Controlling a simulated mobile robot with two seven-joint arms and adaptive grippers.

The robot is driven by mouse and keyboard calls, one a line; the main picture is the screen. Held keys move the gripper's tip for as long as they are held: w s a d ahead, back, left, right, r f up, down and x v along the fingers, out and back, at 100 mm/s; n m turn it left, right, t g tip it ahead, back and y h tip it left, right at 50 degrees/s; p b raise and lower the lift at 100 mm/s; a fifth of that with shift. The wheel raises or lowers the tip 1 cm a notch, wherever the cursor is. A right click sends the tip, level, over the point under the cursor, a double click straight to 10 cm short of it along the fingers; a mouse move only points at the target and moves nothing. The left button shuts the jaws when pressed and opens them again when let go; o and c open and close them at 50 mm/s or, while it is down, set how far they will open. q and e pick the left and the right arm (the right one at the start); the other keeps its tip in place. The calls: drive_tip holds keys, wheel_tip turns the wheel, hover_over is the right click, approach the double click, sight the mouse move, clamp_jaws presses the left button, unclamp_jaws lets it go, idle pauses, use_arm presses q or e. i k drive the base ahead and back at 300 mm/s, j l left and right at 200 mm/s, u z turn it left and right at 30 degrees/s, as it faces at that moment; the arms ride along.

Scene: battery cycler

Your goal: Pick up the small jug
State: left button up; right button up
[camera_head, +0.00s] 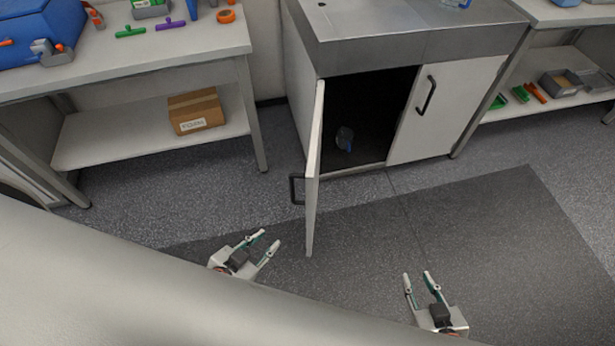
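A small clear jug (344,138) with a blue part stands inside the dark cabinet, near the front of its floor. The left cabinet door (314,180) is open and swings out toward me. My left gripper (265,243) is open and empty, in front of the cabinet and to the left of the open door. My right gripper (418,281) is open and empty, in front of the cabinet to the right of the door. Both grippers are well apart from the jug.
The right cabinet door (440,108) is shut. A workbench (190,47) with tools and a blue box (38,35) stands at left, with a cardboard box (196,111) on its lower shelf. Shelves with trays (563,84) stand at right. The floor before the cabinet is clear.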

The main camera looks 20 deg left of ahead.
sight(345, 136)
drive_tip(key=j+z, duration=0.35)
drive_tip(key=j, duration=0.65)
drive_tip(key=i+j+z, duration=0.1)
drive_tip(key=j, duration=0.3)
drive_tip(key=i+j, duration=0.1)
drive_tip(key=j, duration=0.3)
drive_tip(key=k+l+u, duration=0.2)
drive_tip(key=k+l, duration=0.2)
drive_tip(key=l, duration=0.25)
drive_tip(key=k+l+u, duration=0.25)
drive_tip(key=k+l, duration=0.15)
drive_tip(key=l, duration=0.2)
drive_tip(key=i+l+z, duration=0.25)
drive_tip(key=l+z, duration=0.15)
drive_tip(key=i+l+z, duration=0.35)
drive_tip(key=l, duration=0.15)
drive_tip(key=i+l+z, duration=0.5)
drive_tip(key=i+z, duration=0.25)
drive_tip(key=i+u, duration=0.75)
drive_tip(key=i+l+u, duration=0.1)
drive_tip(key=i+u, duration=0.15)
drive_tip(key=u, duration=0.15)
